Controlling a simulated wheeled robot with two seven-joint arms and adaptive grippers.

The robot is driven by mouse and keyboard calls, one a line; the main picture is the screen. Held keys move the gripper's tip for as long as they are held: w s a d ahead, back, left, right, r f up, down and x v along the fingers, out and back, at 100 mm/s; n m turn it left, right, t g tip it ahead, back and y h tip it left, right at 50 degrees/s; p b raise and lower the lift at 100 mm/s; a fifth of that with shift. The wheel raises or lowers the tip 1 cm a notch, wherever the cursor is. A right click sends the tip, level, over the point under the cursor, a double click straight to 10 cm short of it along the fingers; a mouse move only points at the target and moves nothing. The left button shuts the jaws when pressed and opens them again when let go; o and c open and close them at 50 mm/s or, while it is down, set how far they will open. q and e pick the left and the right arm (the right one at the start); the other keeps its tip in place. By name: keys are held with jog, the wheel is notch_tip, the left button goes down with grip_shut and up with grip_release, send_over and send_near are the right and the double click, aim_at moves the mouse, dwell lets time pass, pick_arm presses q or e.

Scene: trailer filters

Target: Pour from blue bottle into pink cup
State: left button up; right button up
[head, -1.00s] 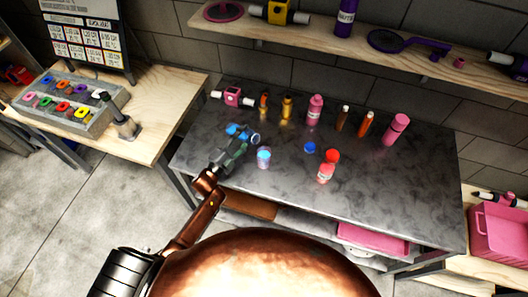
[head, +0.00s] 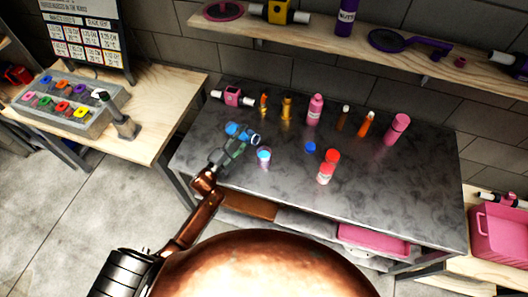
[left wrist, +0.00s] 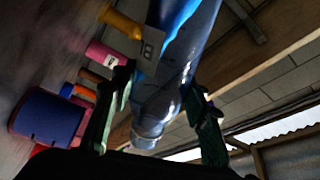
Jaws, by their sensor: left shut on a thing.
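The blue bottle (head: 240,131) lies nearly on its side in the air in the head view, its neck end toward the right. My left gripper (head: 236,146) is shut on it. In the left wrist view the bottle (left wrist: 160,99) runs between the two fingers of the gripper (left wrist: 160,84). A small pinkish-lavender cup (head: 264,162) with light blue inside stands upright on the dark table, just right of and below the bottle's neck. A blue and pink cylinder (left wrist: 42,117), probably this cup, shows in the left wrist view. I cannot see any stream of liquid. My right gripper is out of view.
On the dark table (head: 390,190), a blue cap (head: 309,148), a red lid (head: 332,156) and a red-pink jar (head: 325,174) lie right of the cup. Several bottles, including a pink one (head: 315,110), stand along the back. The table's right front is clear.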

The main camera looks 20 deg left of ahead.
aim_at(244, 134)
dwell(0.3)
pick_arm(q)
jog(key=shift+s+d+r+m, duration=0.15)
jog(key=shift+r+m, duration=0.25)
jog(key=shift+m, duration=0.4)
dwell(0.6)
jog(key=shift+d+r+m+h, duration=0.25)
jog(key=shift+m+h, duration=0.05)
jog(key=shift+m, duration=0.1)
dwell(0.7)
jog(key=shift+r+m, duration=0.75)
jog(key=shift+m, duration=0.35)
dwell(1.7)
